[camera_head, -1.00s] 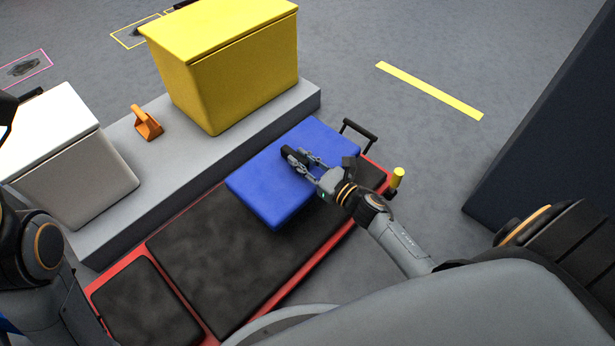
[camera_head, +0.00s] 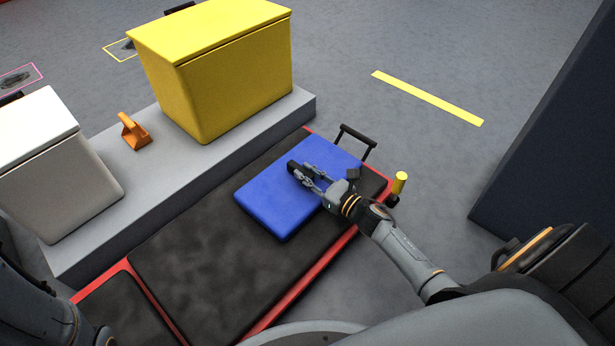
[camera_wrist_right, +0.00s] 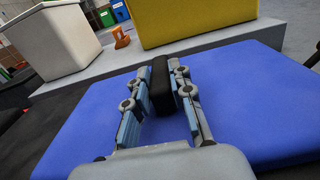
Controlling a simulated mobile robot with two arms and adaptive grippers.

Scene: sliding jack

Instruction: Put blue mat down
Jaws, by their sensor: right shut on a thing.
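The blue mat (camera_head: 270,205) is a thick flat slab at the far end of a red-framed sliding jack (camera_head: 215,255) with black pads. It lies flat on or just above the black pad; I cannot tell whether a small gap is left. My right gripper (camera_head: 304,173) is over the mat, its fingers closed on the mat's black handle. In the right wrist view the fingers (camera_wrist_right: 162,92) stand on either side of the black handle (camera_wrist_right: 163,85), with the blue mat (camera_wrist_right: 90,130) spread below. My left gripper is out of view.
A grey platform (camera_head: 190,165) beside the jack holds a yellow bin (camera_head: 235,90), a white-lidded grey bin (camera_head: 70,190) and an orange scoop-like item (camera_head: 134,132). The jack has a black handle bar (camera_head: 358,136) and a yellow-topped post (camera_head: 400,182). A dark block (camera_head: 560,160) stands at right.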

